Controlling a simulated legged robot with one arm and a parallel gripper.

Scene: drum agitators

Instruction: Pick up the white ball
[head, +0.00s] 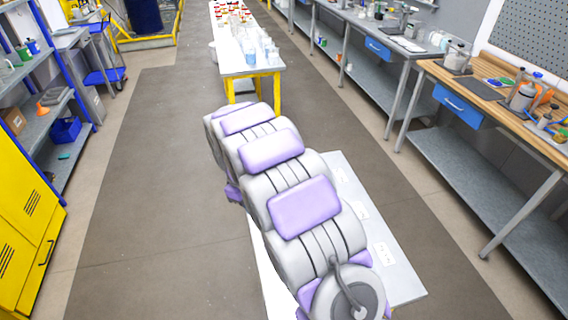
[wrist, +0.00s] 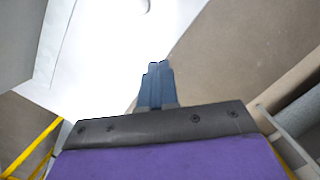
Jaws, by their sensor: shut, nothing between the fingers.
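I cannot make out a white ball for certain in either view. In the wrist view a small pale shape (wrist: 139,5) shows at the top edge on a white surface (wrist: 110,40), and I cannot tell what it is. My gripper (wrist: 158,66) shows in the wrist view with its dark blue fingers together and nothing between them. The fingers point towards the white surface. I cannot make out the gripper fingers in the head view.
A pale table (head: 405,285) with white labels stands close in front, partly hidden. Behind it is a yellow-legged table (head: 235,67) with bottles and glassware. Workbenches (head: 480,85) line the right. Yellow cabinets (head: 25,215) and shelves (head: 42,103) line the left. The left floor is clear.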

